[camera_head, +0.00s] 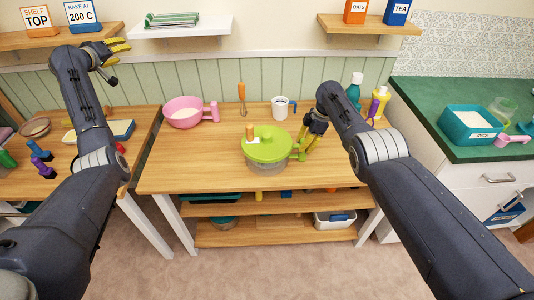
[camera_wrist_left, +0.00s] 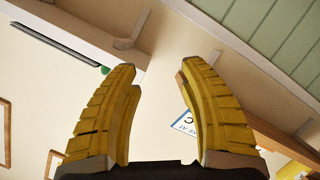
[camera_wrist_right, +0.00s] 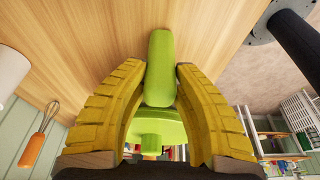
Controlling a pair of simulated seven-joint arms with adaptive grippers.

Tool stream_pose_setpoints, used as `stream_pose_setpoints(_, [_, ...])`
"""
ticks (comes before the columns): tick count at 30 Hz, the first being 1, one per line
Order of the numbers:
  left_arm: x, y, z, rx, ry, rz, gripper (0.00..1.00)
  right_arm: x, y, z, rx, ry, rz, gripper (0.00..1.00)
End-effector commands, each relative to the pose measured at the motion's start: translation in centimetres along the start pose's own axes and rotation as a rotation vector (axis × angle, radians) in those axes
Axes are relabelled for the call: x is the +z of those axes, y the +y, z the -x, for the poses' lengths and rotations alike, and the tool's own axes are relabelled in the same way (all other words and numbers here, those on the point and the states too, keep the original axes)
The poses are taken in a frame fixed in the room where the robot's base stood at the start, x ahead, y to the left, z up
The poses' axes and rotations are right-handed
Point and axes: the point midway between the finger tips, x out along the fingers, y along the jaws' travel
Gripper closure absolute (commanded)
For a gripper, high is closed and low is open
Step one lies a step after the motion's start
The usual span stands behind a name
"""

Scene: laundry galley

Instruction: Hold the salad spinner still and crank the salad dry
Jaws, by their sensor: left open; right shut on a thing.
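The salad spinner (camera_head: 268,168) stands on the middle wooden table, with a clear bowl and a green lid (camera_head: 273,147). An orange-tan crank knob (camera_head: 249,132) sticks up at the lid's left. A green side handle (camera_head: 299,156) projects at its right. My right gripper (camera_head: 307,143) is at the spinner's right side. In the right wrist view its yellow fingers close on the green handle (camera_wrist_right: 160,75). My left gripper (camera_head: 122,62) is raised near the upper left shelf, away from the spinner. In the left wrist view (camera_wrist_left: 158,85) its fingers are apart with nothing between them.
Bottles (camera_head: 354,90) stand at the back right. Wall shelves (camera_head: 183,29) hang above. The table left of the spinner is clear.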

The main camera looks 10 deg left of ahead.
Motion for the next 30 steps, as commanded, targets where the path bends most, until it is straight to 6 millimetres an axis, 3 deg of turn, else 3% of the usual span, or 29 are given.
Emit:
stream_pose_setpoints(3, [1.6, 4.7, -1.2, 0.055, -0.069, -0.094, 0.56, 0.1, -0.2, -0.3, -0.006, -0.001, -0.001, 1.0])
stream_pose_setpoints(8, [4.5, 10.6, -2.4, 0.129, -0.169, -0.23, 0.56, 0.1, -0.2, -0.3, -0.006, -0.001, -0.001, 1.0])
stream_pose_setpoints(18, [12.7, 22.0, -3.0, 0.291, -0.396, -0.561, 0.56, 0.1, -0.2, -0.3, -0.006, -0.001, -0.001, 1.0])
stream_pose_setpoints(24, [18.8, 27.6, -2.2, 0.39, -0.548, -0.792, 0.56, 0.1, -0.2, -0.3, -0.006, -0.001, -0.001, 1.0])
stream_pose_setpoints(30, [25.7, 31.6, -0.3, 0.493, -0.722, -1.052, 0.56, 0.1, -0.2, -0.3, -0.006, -0.001, -0.001, 1.0])
